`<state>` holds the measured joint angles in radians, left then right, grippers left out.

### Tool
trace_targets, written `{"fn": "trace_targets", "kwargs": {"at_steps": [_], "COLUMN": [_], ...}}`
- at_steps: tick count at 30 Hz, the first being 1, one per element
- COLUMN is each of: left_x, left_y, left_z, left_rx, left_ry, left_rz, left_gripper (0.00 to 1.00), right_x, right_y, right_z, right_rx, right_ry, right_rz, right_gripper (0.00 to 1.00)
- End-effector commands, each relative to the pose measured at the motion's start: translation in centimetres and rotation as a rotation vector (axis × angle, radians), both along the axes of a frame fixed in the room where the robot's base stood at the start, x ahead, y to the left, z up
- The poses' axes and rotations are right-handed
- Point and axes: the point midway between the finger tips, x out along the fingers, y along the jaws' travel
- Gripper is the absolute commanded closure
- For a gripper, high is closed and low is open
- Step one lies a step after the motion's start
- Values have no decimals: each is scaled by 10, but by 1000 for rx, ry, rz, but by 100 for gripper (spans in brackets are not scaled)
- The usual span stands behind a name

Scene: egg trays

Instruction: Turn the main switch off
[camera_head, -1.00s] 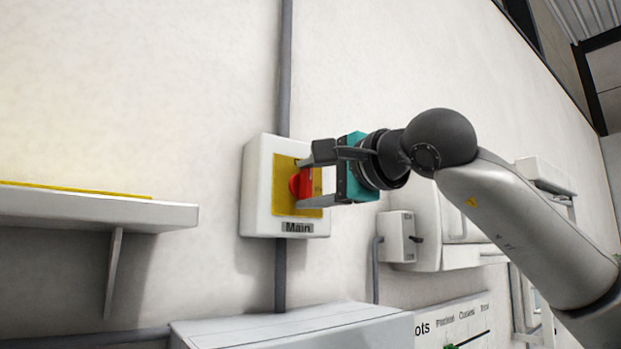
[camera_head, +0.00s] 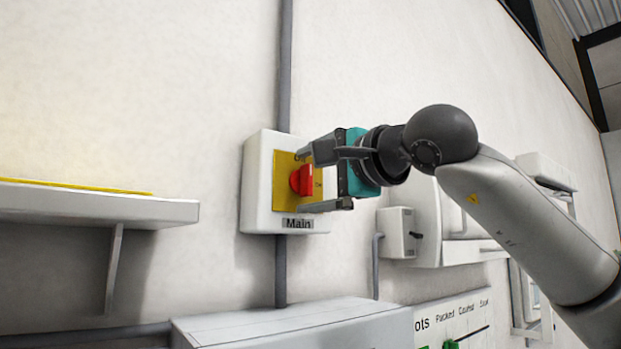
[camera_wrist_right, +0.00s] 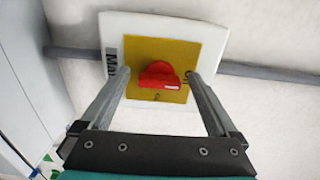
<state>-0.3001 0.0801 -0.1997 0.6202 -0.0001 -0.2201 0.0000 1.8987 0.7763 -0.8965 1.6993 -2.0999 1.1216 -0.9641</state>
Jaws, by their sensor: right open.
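The main switch is a red knob (camera_head: 302,180) on a yellow plate (camera_head: 283,198), on a white box (camera_head: 257,190) fixed to the wall and labelled "Main". My right gripper (camera_head: 303,181) is open in front of the box, one finger above the knob and one below it. In the right wrist view, the red knob (camera_wrist_right: 158,75) sits between the two spread fingers (camera_wrist_right: 158,75), with a gap on each side. The fingers do not appear to touch the knob. My left gripper is not in view.
A grey conduit (camera_head: 286,70) runs up the wall above and below the box. A white shelf (camera_head: 100,205) juts out at the left. A grey cabinet top (camera_head: 290,325) lies below. A smaller grey box (camera_head: 396,233) is on the wall to the right.

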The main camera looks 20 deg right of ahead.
Motion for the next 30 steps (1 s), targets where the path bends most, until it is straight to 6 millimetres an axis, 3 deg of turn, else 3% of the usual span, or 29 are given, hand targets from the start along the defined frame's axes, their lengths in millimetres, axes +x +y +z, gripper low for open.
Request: {"fn": "trace_targets", "kwargs": {"at_steps": [7, 11, 24, 30], "left_x": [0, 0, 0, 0], "left_y": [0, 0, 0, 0], "left_z": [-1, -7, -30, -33], "left_rx": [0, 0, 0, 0], "left_ry": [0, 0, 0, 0], "left_rz": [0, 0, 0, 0], "left_gripper": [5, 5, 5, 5], "right_x": [-2, -16, -110, -136], "right_y": [-1, -6, -40, -50], "right_z": [0, -1, -1, 0], "right_rx": [1, 2, 1, 2], "right_ry": [-1, -2, -4, -2], "right_rz": [0, -1, -1, -1], "right_gripper": [5, 5, 5, 5]}}
